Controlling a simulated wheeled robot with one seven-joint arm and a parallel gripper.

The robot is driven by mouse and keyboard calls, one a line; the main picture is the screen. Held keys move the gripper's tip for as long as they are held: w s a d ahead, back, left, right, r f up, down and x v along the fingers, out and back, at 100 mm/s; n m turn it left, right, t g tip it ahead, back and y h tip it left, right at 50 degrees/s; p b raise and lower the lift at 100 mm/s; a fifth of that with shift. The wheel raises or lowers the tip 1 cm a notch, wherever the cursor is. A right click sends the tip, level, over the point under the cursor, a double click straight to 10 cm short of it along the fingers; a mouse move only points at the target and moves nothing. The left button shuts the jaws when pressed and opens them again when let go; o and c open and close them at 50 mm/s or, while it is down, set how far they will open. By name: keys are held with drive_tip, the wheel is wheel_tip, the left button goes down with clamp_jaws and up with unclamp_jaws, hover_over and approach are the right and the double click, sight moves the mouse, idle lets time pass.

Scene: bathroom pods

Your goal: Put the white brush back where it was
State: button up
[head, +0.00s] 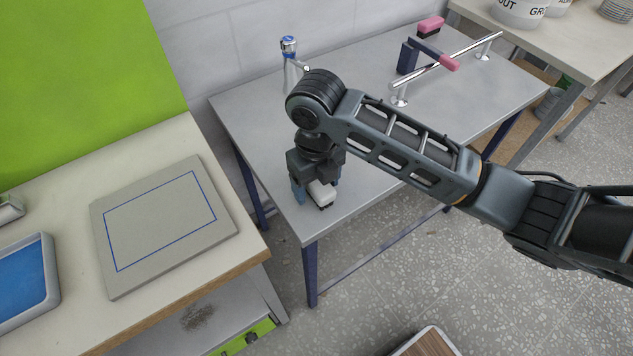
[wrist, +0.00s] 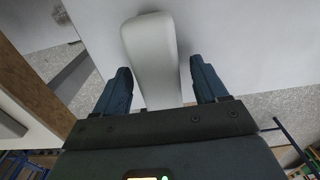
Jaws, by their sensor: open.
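The white brush (head: 321,193) is at the near left corner of the grey table (head: 262,125); its dark underside shows at its near end. My gripper (head: 317,188) points down over it with its jaws open. In the wrist view, the pale brush (wrist: 152,45) lies lengthwise between the two blue fingers of my gripper (wrist: 161,68), with a narrow gap at the fingertips. The gripper body hides its near end. I cannot tell whether the brush rests fully on the table.
A soap dispenser (head: 290,65) stands at the back. A chrome rail (head: 435,75), a pink-handled tool (head: 425,53) and a pink brush (head: 431,26) are farther right. The left bench carries a grey board with a blue outline (head: 165,225) and a blue tray (head: 48,270).

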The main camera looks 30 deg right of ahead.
wheel_tip(320, 180, up, 12)
drive_tip(key=shift+f, duration=0.2)
drive_tip(key=w+a+r+m+t+y, duration=0.1)
drive_tip(key=a+r+m+t+y, duration=0.1)
drive_tip(key=a+m+t+y, duration=0.65)
drive_tip(key=a+r+m+g+y, duration=0.15)
drive_tip(key=a+m, duration=0.45)
drive_tip(key=a, duration=0.8)
drive_tip(key=s+d+f+m+t+h, duration=0.3)
drive_tip(key=s+d+m+h, duration=0.15)
drive_tip(key=s+m, duration=0.4)
drive_tip(key=s+d+f+m+t+h, duration=0.3)
drive_tip(key=s+d+m+t, duration=0.15)
drive_tip(key=s+m, duration=0.4)
drive_tip(key=s+d+r+m+h, duration=0.1)
drive_tip(key=s+d+r+m, duration=0.1)
drive_tip(key=s+d, duration=0.4)
drive_tip(key=s+d+r+m+h, duration=0.1)
drive_tip(key=s+d+r+m, duration=0.1)
drive_tip(key=s+d, duration=0.5)
drive_tip(key=v, duration=0.3)
drive_tip(key=shift+s+d+f, duration=0.2)
drive_tip(key=shift+s, duration=0.15)
